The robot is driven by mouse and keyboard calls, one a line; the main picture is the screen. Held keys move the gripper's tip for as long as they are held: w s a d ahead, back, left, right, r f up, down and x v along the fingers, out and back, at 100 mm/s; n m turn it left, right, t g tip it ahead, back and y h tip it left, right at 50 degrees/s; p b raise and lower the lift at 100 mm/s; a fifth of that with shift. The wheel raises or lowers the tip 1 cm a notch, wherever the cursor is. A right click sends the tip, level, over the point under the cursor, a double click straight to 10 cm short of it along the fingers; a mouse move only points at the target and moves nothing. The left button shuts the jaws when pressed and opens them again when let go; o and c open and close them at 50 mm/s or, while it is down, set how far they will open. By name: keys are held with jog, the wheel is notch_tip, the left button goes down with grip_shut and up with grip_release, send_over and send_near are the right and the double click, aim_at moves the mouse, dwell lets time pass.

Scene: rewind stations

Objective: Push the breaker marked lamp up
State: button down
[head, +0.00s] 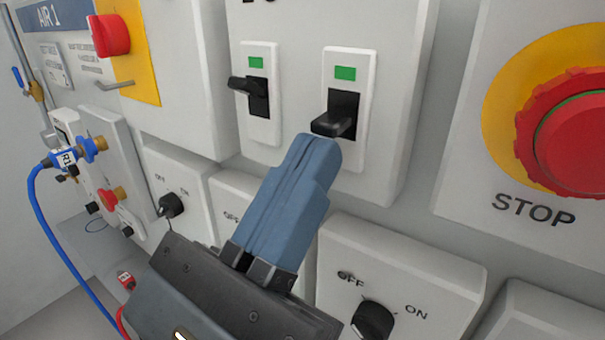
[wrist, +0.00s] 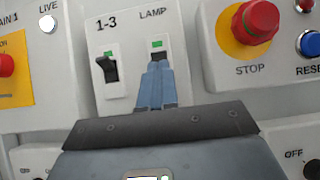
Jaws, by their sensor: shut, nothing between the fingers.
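The breaker marked lamp is the right one of two on a grey panel; its black lever (head: 333,125) sticks out of a white plate (head: 364,100) with a green window above it. In the wrist view the word LAMP stands above its green window (wrist: 157,44), and my fingers hide most of the lever. My gripper (head: 315,150) is shut and empty, with blue fingertips just below the lamp lever in the head view. I cannot tell whether they touch it. The gripper also shows in the wrist view (wrist: 157,70).
The left breaker, under the label 1-3, has its own black lever (head: 249,88) close by. A red STOP button (head: 572,140) on a yellow disc is at right. Rotary OFF/ON knobs (head: 373,320) sit below. A blue hose (head: 62,240) hangs at left.

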jog(key=shift+s+a+r, duration=0.1)
jog(key=shift+s+r, duration=0.05)
jog(key=shift+r, duration=0.4)
jog(key=shift+s+a+r, duration=0.1)
jog(key=shift+r, duration=0.4)
dwell(0.5)
